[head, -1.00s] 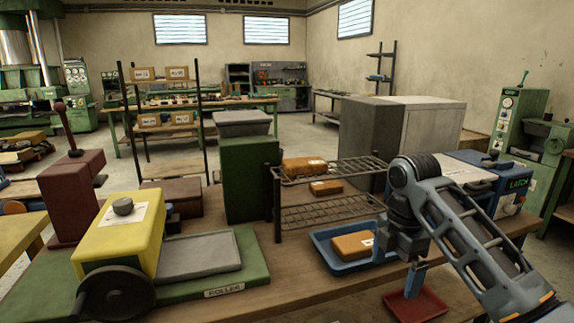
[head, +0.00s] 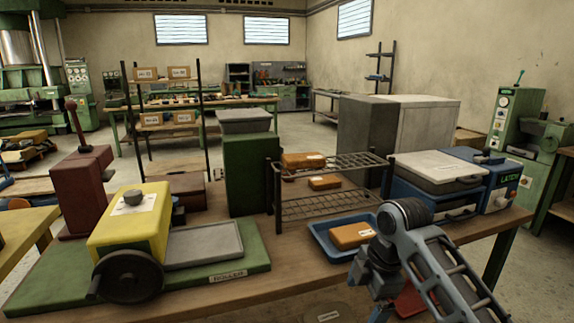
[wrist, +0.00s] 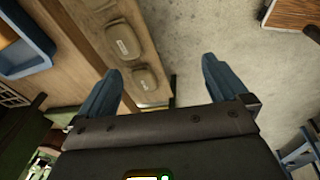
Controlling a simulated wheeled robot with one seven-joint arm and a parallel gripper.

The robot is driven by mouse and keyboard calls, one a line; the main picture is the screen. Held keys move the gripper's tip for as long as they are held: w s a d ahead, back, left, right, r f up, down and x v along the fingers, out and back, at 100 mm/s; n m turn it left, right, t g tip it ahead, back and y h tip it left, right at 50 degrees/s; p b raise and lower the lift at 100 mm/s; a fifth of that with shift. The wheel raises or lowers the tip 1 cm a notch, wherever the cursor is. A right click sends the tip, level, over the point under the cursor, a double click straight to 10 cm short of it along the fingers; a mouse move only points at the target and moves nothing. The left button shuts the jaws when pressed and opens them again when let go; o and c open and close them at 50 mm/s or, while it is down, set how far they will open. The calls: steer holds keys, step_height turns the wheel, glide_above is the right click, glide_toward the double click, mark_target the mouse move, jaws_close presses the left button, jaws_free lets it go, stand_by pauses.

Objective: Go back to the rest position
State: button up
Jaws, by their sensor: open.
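My gripper shows in the wrist view (wrist: 163,72), with its two blue fingers spread wide and nothing between them. Below it are the wooden bench's front edge and the grey floor. In the head view my arm comes in from the lower right and bends down near the bench front. The fingertips there are cut off by the bottom of the picture.
A blue tray (head: 318,246) with an orange-brown block (head: 352,236) lies left of my arm. A wire rack (head: 325,205), yellow roller machine (head: 130,220) and blue latch machine (head: 500,185) stand on the bench. A red tray (head: 408,300) is partly hidden behind my arm. Two tan oval pieces (wrist: 124,42) (wrist: 146,79) lie near the edge.

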steer(key=s+a+f+m+t+y, duration=0.3)
steer(key=s+a+f+m, duration=0.3)
steer(key=s+a+f, duration=0.35)
steer(key=s+f+m+t, duration=0.35)
steer(key=s+m, duration=0.25)
steer(key=s, duration=0.4)
steer(key=s+d+r+m+t+h, duration=0.2)
steer(key=s+d+m, duration=0.1)
steer(key=s, duration=0.5)
steer(key=s+d+r+m+t+h, duration=0.1)
steer(key=s+d+r+m+t, duration=0.2)
steer(key=s, duration=0.5)
steer(key=s+d+r+m+t+h, duration=0.1)
steer(key=s+d+r+m+t, duration=0.1)
steer(key=s+d+r, duration=0.6)
steer(key=s+r, duration=0.4)
steer(key=shift+s+d+r+h, duration=0.25)
steer(key=shift+s+d+h, duration=0.05)
steer(key=shift+d+h, duration=0.1)
